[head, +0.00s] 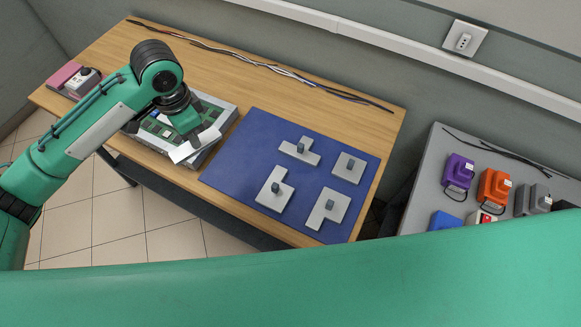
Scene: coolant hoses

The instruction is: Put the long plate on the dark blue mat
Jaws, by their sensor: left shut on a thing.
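My left gripper (193,142) is over the grey tray at the left part of the wooden table. It is shut on a pale grey piece, which looks like the long plate (181,153). The gripper hides part of this piece, so its full outline cannot be told. The dark blue mat (238,155) lies flat to the right, apart from the gripper. On it lie a T-shaped plate (296,152), a square plate (341,171), an L-shaped plate (281,196) and another angled plate (318,217), each with a blue-grey knob. My right gripper is not in view.
The grey tray (225,118) holds a green circuit board (158,128). Dark cables (270,67) run along the table's back edge. A pink and white device (82,80) stands far left. The mat's left part is bare.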

